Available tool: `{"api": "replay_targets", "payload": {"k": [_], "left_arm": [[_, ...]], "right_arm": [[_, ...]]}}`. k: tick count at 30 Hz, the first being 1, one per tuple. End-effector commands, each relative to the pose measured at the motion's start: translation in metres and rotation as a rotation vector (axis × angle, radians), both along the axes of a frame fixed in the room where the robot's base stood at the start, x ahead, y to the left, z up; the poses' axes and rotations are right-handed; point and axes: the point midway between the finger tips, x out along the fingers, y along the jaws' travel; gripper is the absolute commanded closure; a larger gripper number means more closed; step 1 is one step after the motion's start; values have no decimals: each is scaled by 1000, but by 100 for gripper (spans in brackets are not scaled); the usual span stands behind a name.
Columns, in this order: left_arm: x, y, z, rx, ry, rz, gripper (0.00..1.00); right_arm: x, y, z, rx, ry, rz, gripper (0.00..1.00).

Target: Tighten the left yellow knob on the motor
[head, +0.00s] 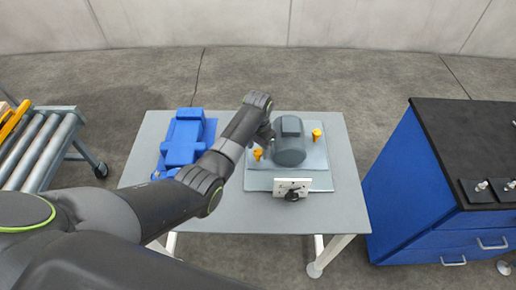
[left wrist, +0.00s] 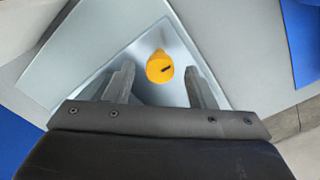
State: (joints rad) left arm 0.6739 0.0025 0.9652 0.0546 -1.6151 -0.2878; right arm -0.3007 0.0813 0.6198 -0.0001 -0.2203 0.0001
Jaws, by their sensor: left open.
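The grey motor (head: 290,142) sits on a light plate on the table. The left yellow knob (head: 258,153) stands at its left side, and a second yellow knob (head: 316,134) at its right. My left gripper (head: 265,138) is over the left knob, partly hidden by my own arm in the head view. In the left wrist view the two fingers (left wrist: 159,70) are open, with the left knob (left wrist: 160,66) showing between their tips. No contact is visible. My right gripper is not in view.
A blue machine (head: 182,143) stands on the grey table (head: 240,208) at the left. A white panel with a black dial (head: 292,188) stands in front of the motor. A roller conveyor (head: 45,148) is at the far left and a blue cabinet (head: 410,170) at the right.

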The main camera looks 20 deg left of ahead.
Motion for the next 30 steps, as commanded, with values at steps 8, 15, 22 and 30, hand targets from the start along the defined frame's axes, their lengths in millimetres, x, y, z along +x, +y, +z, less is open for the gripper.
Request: {"api": "replay_targets", "payload": {"k": [8,15,22,30], "left_arm": [[0,0,-7,0,0,0,50],[0,0,-7,0,0,0,64],[0,0,-7,0,0,0,94],[0,0,-5,0,0,-26,94]], "right_arm": [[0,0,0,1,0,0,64],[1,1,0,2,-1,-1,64],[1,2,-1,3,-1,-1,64],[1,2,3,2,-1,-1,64]]}}
